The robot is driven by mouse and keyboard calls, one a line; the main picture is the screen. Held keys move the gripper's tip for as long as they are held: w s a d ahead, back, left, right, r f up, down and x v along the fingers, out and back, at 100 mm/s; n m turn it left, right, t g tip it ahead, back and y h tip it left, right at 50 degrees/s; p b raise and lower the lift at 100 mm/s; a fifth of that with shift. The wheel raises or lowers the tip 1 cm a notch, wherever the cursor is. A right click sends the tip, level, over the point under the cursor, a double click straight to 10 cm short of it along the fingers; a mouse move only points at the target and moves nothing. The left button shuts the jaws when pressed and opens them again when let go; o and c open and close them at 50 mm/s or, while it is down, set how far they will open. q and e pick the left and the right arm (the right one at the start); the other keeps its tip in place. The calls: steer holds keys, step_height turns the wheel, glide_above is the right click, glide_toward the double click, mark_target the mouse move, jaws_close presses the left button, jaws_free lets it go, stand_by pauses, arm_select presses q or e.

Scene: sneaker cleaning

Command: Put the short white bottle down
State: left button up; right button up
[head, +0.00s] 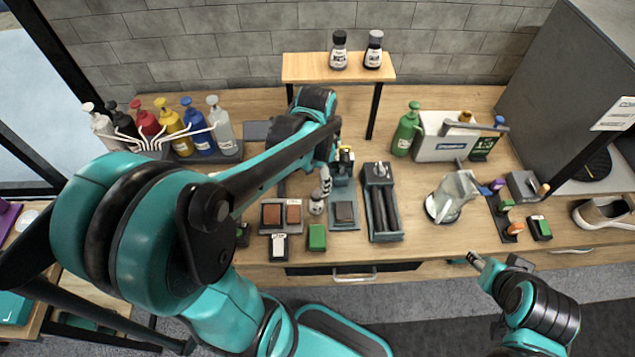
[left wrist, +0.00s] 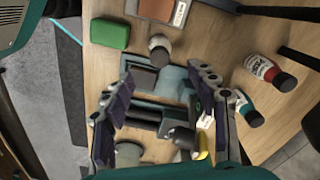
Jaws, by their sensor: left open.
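A short whitish bottle (head: 316,207) stands on the table just left of a teal tray with a grey block (head: 345,213). In the left wrist view it shows from above as a small round bottle (left wrist: 159,48), upright beyond the fingertips. My left gripper (head: 341,165) is over the table behind the tray, partly hidden by its own arm. In the left wrist view its fingers (left wrist: 163,85) are spread apart, with nothing visibly clamped between them. My right gripper (head: 475,261) is at the table's front edge, far from the bottle; its jaw opening is too small to judge.
Brown blocks (head: 293,213) and a green block (head: 317,237) lie left of and in front of the bottle. A dark roller tray (head: 383,212) stands to the right. Spray bottles (head: 170,125) stand at the back left.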

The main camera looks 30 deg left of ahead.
arm_select(q)
steer(key=shift+s+d+r, duration=0.1)
steer(key=shift+d+r, duration=0.1)
steer(key=shift+r, duration=0.15)
steer(key=s+d+r+n+t, duration=0.5)
steer(key=d+n+t, duration=0.1)
steer(key=t, duration=0.1)
steer(key=shift+d+r, duration=0.3)
steer(key=shift+r, duration=0.05)
step_height(320, 180, down, 3)
steer(key=b, duration=0.3)
steer(key=shift+f, duration=0.15)
stand_by(0.3)
